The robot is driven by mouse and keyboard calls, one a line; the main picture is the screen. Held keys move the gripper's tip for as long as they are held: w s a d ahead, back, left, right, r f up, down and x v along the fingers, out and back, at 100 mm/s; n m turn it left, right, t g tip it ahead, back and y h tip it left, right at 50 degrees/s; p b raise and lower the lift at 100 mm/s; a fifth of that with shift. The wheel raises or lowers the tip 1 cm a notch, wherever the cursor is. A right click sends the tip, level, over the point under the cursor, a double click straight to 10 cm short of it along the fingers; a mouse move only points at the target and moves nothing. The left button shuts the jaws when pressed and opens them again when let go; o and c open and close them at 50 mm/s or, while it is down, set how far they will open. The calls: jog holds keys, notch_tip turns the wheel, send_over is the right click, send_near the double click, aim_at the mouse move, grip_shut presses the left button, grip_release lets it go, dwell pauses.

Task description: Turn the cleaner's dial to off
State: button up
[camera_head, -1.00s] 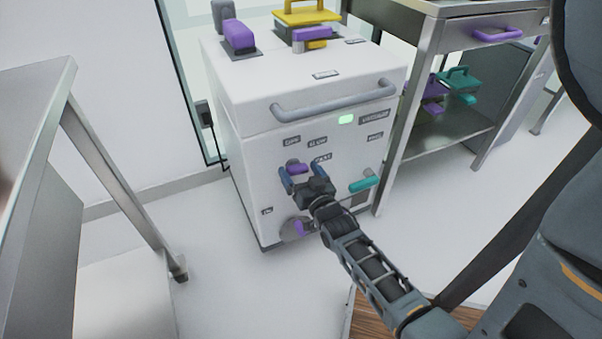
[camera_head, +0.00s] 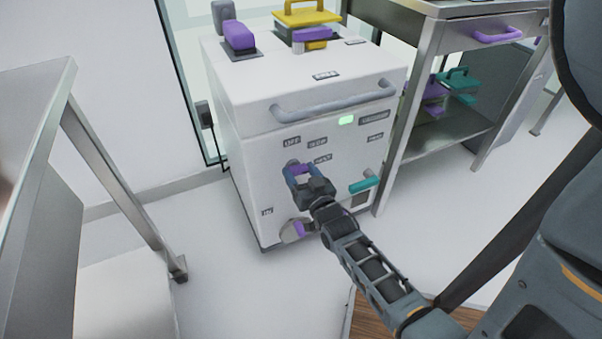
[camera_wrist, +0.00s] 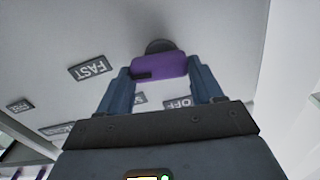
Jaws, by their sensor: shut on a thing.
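The cleaner (camera_head: 305,140) is a white box with a grey bar handle across its front. Its dial (camera_head: 301,168) is a small purple knob on the upper front face, below the OFF label (camera_head: 291,141). My gripper (camera_head: 298,172) is at the dial, with its blue fingers on either side of it. In the wrist view the purple dial (camera_wrist: 160,66) sits between the two fingertips, and the gripper is shut on it. The OFF label (camera_wrist: 179,103) and the FAST label (camera_wrist: 90,68) also show there. The dial's exact pointing direction is hard to tell.
A green light (camera_head: 346,120) shows on the cleaner's front. A teal lever (camera_head: 364,184) lies right of my gripper, and a round purple-handled knob (camera_head: 297,230) is below. A steel table (camera_head: 425,60) stands at right, another bench (camera_head: 40,100) at left.

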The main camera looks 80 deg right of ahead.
jog(key=n, duration=0.5)
jog(key=shift+w+a, duration=0.1)
jog(key=n+b, duration=0.1)
jog(key=n, duration=0.3)
jog(key=shift+w+a+n, duration=0.1)
jog(key=shift+n, duration=0.3)
jog(key=n+b, duration=0.1)
jog(key=n, duration=0.1)
jog(key=n+b, duration=0.1)
jog(key=n, duration=0.2)
jog(key=shift+w+a+f+b, duration=0.15)
jog(key=shift+f+b, duration=0.05)
jog(key=shift+b, duration=0.2)
jog(key=shift+w+a+n+b, duration=0.1)
jog(key=shift+n+b, duration=1.25)
jog(key=shift+n, duration=0.95)
jog(key=o, duration=1.1)
jog(key=shift+c, duration=0.2)
